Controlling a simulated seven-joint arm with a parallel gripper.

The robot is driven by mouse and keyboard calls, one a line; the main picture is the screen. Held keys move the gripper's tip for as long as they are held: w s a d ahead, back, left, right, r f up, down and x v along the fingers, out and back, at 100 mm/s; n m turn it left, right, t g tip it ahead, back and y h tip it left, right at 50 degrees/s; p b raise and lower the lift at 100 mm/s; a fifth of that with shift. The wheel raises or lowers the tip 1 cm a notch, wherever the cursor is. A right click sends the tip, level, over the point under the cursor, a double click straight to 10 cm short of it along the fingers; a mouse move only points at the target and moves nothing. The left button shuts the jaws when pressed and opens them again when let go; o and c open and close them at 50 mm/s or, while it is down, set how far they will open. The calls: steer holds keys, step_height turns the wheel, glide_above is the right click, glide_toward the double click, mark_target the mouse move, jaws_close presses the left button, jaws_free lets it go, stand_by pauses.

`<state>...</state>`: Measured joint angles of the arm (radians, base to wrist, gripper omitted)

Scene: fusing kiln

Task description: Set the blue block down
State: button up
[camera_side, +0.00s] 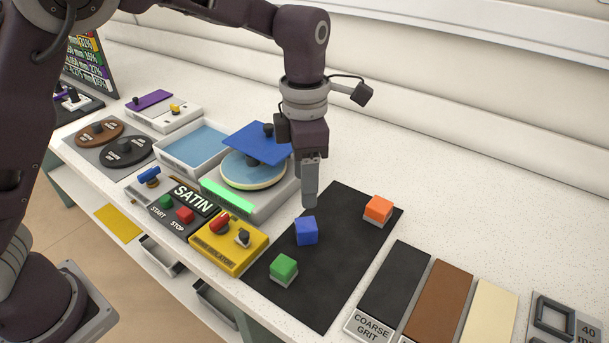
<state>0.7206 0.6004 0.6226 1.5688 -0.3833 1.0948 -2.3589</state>
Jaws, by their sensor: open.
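The blue block (306,231) sits on the black mat (326,279), between the green block (284,269) and the orange block (378,209). My gripper (309,203) points down just above and behind the blue block, with its fingertips apart from it as far as this view shows. The gripper is open and holds nothing that I can see. The gap between the fingers is hidden from this side.
A yellow panel (229,250) with knobs and a SATIN box (193,199) stand left of the mat. Behind them is a round plate under a blue lid (259,145). Grit strips (394,288) lie at right. The white counter behind the mat is clear.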

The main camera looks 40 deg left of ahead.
steer(key=s+a+r+m+t+h, duration=0.2)
steer(key=s+a+r+m, duration=0.6)
steer(key=s+r+m, duration=0.25)
steer(key=s+a+m+t+y, duration=0.2)
steer(key=s+a+m, duration=0.3)
steer(key=s+m, duration=0.9)
steer(key=shift+s+a+f+m+t, duration=0.2)
steer(key=shift+a+f+m+t, duration=0.15)
steer(key=shift+m+t, duration=0.7)
steer(key=shift+g, duration=0.25)
steer(key=shift+r, duration=0.1)
